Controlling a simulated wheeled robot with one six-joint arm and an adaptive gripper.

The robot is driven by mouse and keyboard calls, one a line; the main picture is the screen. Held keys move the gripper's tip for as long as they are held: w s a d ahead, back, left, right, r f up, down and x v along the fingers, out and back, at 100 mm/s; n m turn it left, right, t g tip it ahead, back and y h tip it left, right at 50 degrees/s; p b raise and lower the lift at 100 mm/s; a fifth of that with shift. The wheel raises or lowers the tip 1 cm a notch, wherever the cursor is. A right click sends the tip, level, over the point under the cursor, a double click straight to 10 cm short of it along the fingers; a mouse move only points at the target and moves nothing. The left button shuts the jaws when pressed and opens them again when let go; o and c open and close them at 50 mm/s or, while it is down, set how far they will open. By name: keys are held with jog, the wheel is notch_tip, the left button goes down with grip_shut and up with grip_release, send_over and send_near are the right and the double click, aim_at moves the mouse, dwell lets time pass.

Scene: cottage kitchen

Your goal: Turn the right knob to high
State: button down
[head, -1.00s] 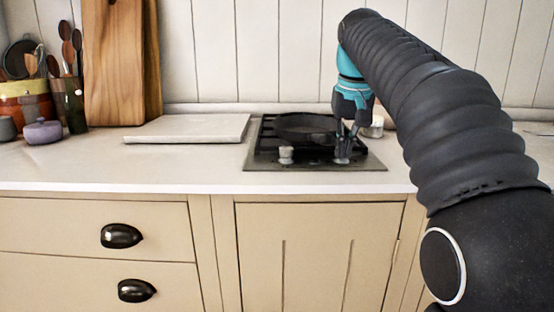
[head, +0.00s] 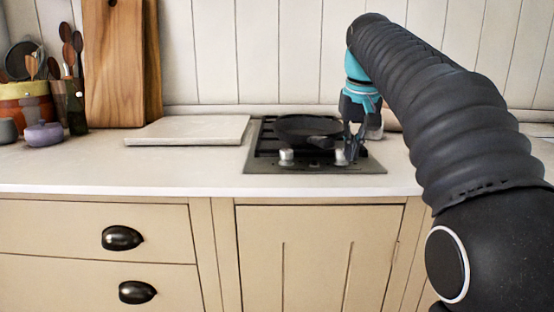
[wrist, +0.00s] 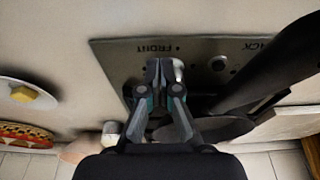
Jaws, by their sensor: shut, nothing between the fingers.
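The black hob (head: 262,165) is set in the counter, with two pale knobs on its front strip. The right knob (head: 341,157) shows just left of my gripper (head: 353,157) in the head view. The left knob (head: 286,157) stands clear. In the wrist view, my gripper's fingers (wrist: 160,68) are together, pointing down at the strip near the "FRONT" label. The right knob (wrist: 179,70) is close beside the fingertips, partly hidden; I cannot tell whether they touch. The left knob (wrist: 218,63) is farther right. The right knob's exact setting is not readable.
A black pan (head: 307,129) sits on the hob behind the knobs. A pale board (head: 188,130) lies left of the hob. A plate with a yellow block (wrist: 28,95) and a patterned red dish (wrist: 24,135) show in the wrist view. The counter front is clear.

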jog(key=shift+s+d, duration=0.15)
jog(key=shift+s, duration=0.15)
jog(key=shift+w+v, duration=0.2)
jog(key=shift+v, duration=0.6)
jog(key=shift+w+v, duration=0.2)
jog(key=shift+v, duration=0.55)
jog(key=shift+w+v, duration=0.15)
jog(key=shift+v, duration=0.65)
jog(key=shift+r, duration=0.7)
